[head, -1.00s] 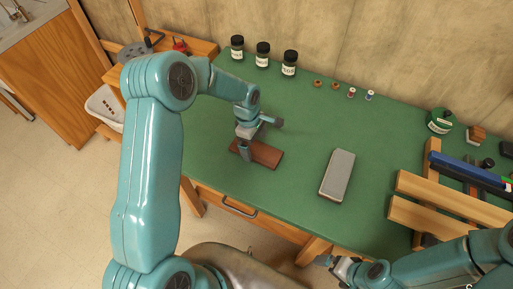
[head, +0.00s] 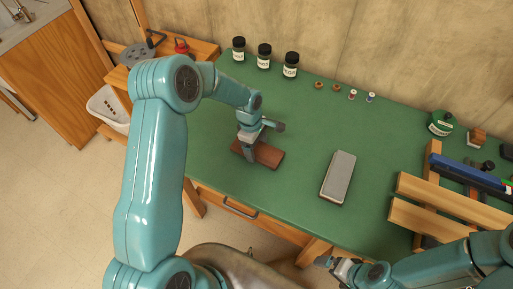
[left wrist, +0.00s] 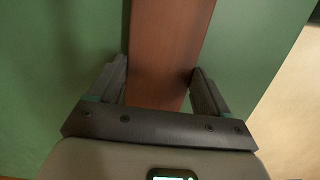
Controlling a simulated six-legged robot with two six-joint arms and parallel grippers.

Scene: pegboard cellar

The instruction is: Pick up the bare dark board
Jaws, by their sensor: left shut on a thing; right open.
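The bare dark board (head: 268,156) is a small reddish-brown block lying on the green table top in the head view. It also fills the middle of the left wrist view (left wrist: 166,50), running away between the fingers. My left gripper (head: 247,155) is shut on the board at its left end. In the left wrist view the fingers (left wrist: 160,88) stand on both sides of it. The board looks level and at or close to the table; I cannot tell whether it is clear of the surface. My right gripper (head: 335,268) is open and empty near the front edge.
A grey stone block (head: 339,176) lies right of the board. Several dark jars (head: 264,57) stand along the back, with small rings and spools (head: 352,95) beside them. A wooden rack (head: 450,203) with a blue bar is at the right.

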